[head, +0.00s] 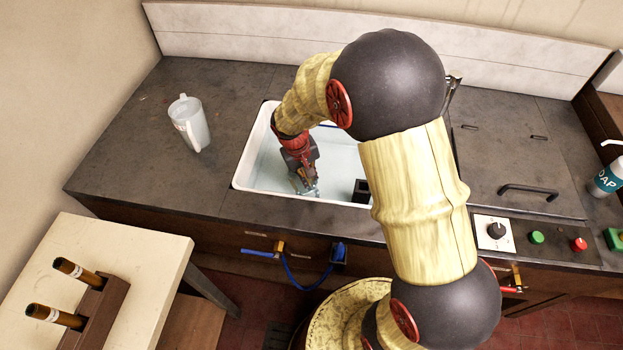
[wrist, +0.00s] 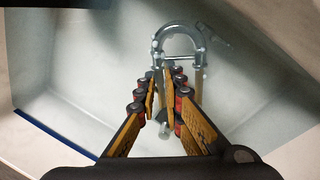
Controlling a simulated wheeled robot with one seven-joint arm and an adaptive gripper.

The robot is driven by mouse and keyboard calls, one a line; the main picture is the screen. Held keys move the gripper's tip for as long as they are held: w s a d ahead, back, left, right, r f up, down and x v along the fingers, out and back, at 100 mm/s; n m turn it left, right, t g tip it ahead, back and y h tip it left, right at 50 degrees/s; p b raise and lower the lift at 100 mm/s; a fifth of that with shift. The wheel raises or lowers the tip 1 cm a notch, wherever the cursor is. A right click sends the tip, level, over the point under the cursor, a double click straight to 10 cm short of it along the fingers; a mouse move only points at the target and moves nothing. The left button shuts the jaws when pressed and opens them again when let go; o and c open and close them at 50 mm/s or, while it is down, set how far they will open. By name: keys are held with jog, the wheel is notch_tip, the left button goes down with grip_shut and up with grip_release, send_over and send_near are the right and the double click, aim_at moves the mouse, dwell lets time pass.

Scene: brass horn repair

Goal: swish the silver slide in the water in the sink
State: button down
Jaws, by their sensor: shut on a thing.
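The silver slide (wrist: 179,38) is a U-shaped metal tube with a crossbar, seen in the wrist view beyond my fingers. My gripper (wrist: 164,83) is shut on the slide, with its fingers on either side of the slide's lower part. In the head view my gripper (head: 304,186) reaches down into the white sink (head: 243,166), at its front middle. The sink holds pale, clear water (head: 266,165). The lower end of the gripper looks to be at or in the water, and the slide is mostly hidden there.
A clear jug (head: 190,123) stands on the dark counter left of the sink. A small black block (head: 361,190) is at the sink's front wall. A soap bottle (head: 607,178) stands at the far right. Two brown tubes (head: 78,272) sit in a wooden rack on the pale table.

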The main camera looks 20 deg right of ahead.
jog(key=shift+w+a, duration=0.65)
jog(key=shift+a, duration=0.35)
jog(key=shift+s+d, duration=0.1)
jog(key=shift+d, duration=0.05)
jog(key=shift+s+d, duration=0.4)
jog(key=shift+d, duration=0.2)
jog(key=shift+s+d, duration=0.35)
jog(key=shift+d, duration=0.2)
jog(key=shift+w+a, duration=0.1)
jog(key=shift+a, duration=0.05)
jog(key=shift+w+a, duration=0.4)
jog(key=shift+a, duration=0.2)
jog(key=shift+w+a, duration=0.35)
jog(key=shift+a, duration=0.2)
jog(key=shift+d+p, duration=0.15)
jog(key=shift+p, duration=0.15)
jog(key=shift+s+d, duration=0.85)
jog(key=shift+d, duration=0.3)
jog(key=shift+w+a, duration=0.1)
jog(key=shift+a, duration=0.05)
jog(key=shift+w+a, duration=0.4)
jog(key=shift+a, duration=0.2)
jog(key=shift+w+a, duration=0.35)
jog(key=shift+a, duration=0.2)
